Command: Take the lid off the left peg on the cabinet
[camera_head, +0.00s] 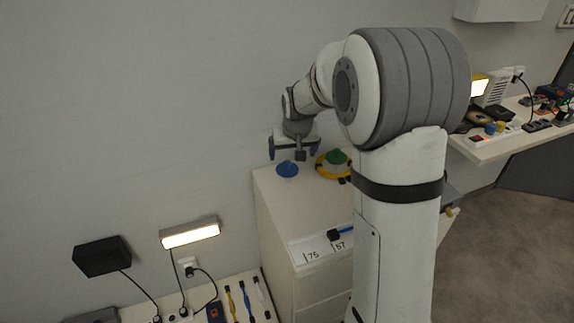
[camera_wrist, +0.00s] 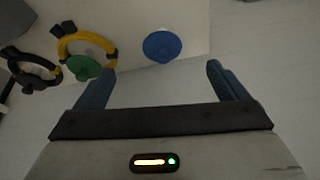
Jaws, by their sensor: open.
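A round blue lid (camera_head: 287,169) with a raised knob in its middle sits at the left of the cabinet top (camera_head: 304,195), near its back left edge. It also shows in the wrist view as a blue disc (camera_wrist: 162,46). The peg beneath it is hidden. My gripper (camera_head: 292,152) is above and close to the blue lid, apart from it. In the wrist view my gripper (camera_wrist: 161,72) is open and empty, with the blue lid ahead between the lines of its two blue fingers.
A green lid (camera_head: 335,157) and a yellow ring (camera_head: 321,168) lie right of the blue lid. A dark ring (camera_wrist: 38,68) shows beyond them in the wrist view. The wall is close behind. A lit lamp (camera_head: 190,232) is lower left, and a cluttered shelf stands right.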

